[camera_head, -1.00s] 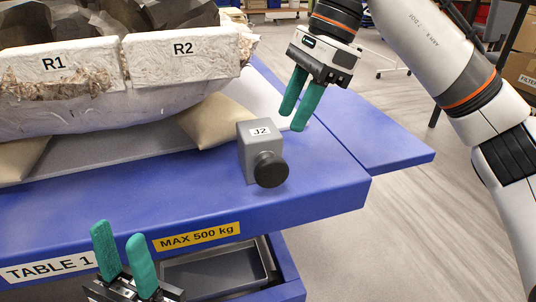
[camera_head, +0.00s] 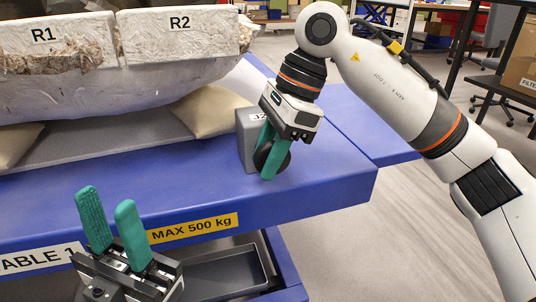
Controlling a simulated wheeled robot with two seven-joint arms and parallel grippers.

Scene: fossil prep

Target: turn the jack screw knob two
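The grey jack block labelled J2 (camera_head: 247,145) sits on the blue table top near its front right. Its round black knob (camera_head: 285,160) faces the front edge and is partly covered by my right gripper's green fingers. My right gripper (camera_head: 269,152) reaches down from above right, with its fingertips at the knob. One finger crosses in front of the knob, and the other shows at its upper left. I cannot tell whether they press on it. My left gripper (camera_head: 112,222) is open and empty, fingers pointing up, in front of the table's front edge.
A large white plaster jacket (camera_head: 150,95) with blocks R1 (camera_head: 50,45) and R2 (camera_head: 185,42) rests on the table behind the jack, with beige cushions (camera_head: 212,110) beneath. A grey tray (camera_head: 225,272) sits below the table top. The table's right side is clear.

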